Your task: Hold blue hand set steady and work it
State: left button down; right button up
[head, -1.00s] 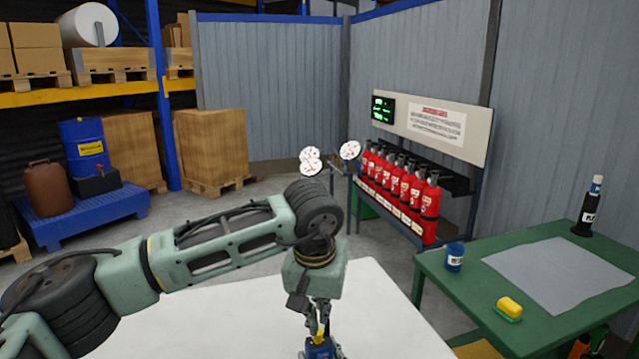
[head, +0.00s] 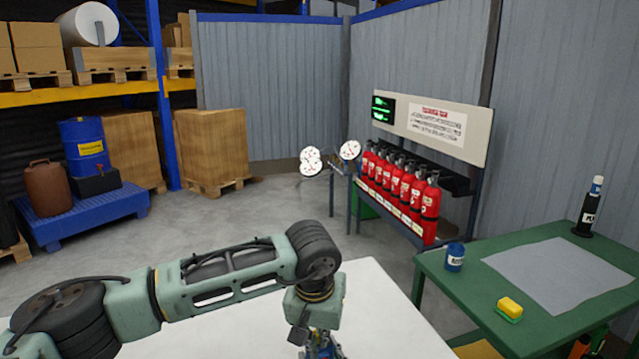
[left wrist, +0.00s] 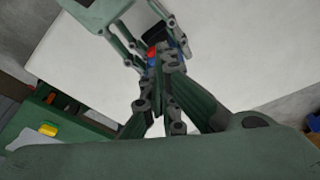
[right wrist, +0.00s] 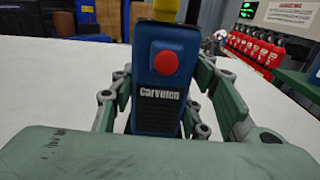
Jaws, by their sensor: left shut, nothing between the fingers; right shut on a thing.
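The blue hand set (right wrist: 158,103), with a red button (right wrist: 166,62), a dark grille and a yellow part at its top, stands upright between the fingers of my right gripper (right wrist: 160,105), which is shut on it. In the left wrist view the red button (left wrist: 152,52) shows beside the tips of my left gripper (left wrist: 164,62). My left gripper is shut and empty, close to the hand set; I cannot tell whether it touches it. In the head view my left gripper (head: 320,343) hides most of the hand set at the bottom edge.
A white table top (head: 390,315) lies below and is mostly bare. A green table (head: 455,290) at the right holds a blue tin (head: 454,257), a yellow sponge (head: 510,307) and a grey mat (head: 560,272). Red extinguishers (head: 400,190) stand on a rack behind.

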pick_arm(q)
jog(key=shift+w+a+f, duration=0.1)
jog(key=shift+w+a, duration=0.05)
jog(key=shift+w, duration=0.2)
dwell(0.4)
jog(key=shift+a, duration=0.4)
jog(key=shift+w+a, duration=0.15)
jog(key=shift+a, duration=0.3)
jog(key=shift+d, duration=0.15)
dwell(0.4)
notch_tip(320, 180, up, 6)
jog(key=shift+s+a, duration=0.2)
jog(key=shift+s, duration=0.15)
